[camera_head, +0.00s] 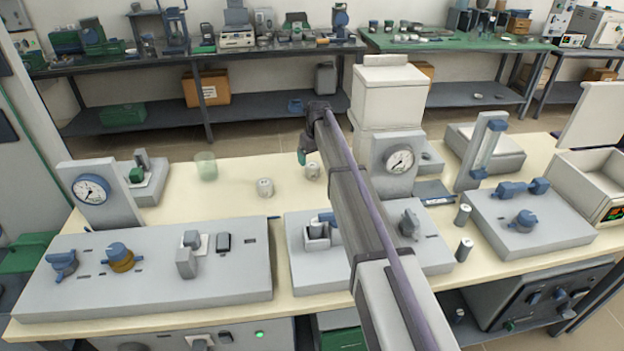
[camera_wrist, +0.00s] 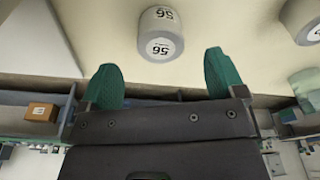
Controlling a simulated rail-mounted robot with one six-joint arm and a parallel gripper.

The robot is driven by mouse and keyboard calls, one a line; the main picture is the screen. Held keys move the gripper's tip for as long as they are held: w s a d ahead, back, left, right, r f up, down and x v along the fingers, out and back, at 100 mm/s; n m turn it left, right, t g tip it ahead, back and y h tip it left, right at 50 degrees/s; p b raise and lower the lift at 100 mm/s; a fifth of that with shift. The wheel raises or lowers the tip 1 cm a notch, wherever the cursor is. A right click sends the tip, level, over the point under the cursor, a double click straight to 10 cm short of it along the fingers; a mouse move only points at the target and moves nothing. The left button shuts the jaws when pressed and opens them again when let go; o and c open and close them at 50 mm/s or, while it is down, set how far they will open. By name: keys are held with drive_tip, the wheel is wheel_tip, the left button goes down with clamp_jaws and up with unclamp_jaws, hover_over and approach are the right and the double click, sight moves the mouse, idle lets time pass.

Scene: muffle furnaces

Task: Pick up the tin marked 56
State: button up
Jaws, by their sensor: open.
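The tin marked 56 (camera_wrist: 160,33) is a short whitish-grey cylinder with "56" printed on its top and side. In the wrist view it lies ahead of the gap between the fingers, apart from them. In the wrist view my gripper (camera_wrist: 164,80) is open and empty, with two green fingertips spread wide.
A translucent green beaker (camera_head: 205,166) stands further left on the bench. A gauge panel (camera_head: 397,162) and a white box-like unit (camera_head: 388,92) stand to the right. Grey control panels (camera_head: 150,270) line the front. The bench between the tins and the beaker is clear.

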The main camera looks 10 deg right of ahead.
sight(312, 165)
drive_tip(key=f+b, duration=0.4)
drive_tip(key=f, duration=0.1)
drive_tip(key=w+f+b, duration=0.1)
drive_tip(key=f, duration=0.1)
drive_tip(key=shift+w+a+f+b, duration=0.1)
drive_tip(key=shift+a+f+b, duration=0.15)
drive_tip(key=shift+b, duration=0.15)
drive_tip(key=shift+r, duration=0.35)
drive_tip(key=c, duration=1.1)
drive_tip(key=shift+o, duration=0.2)
drive_tip(key=shift+p, duration=0.3)
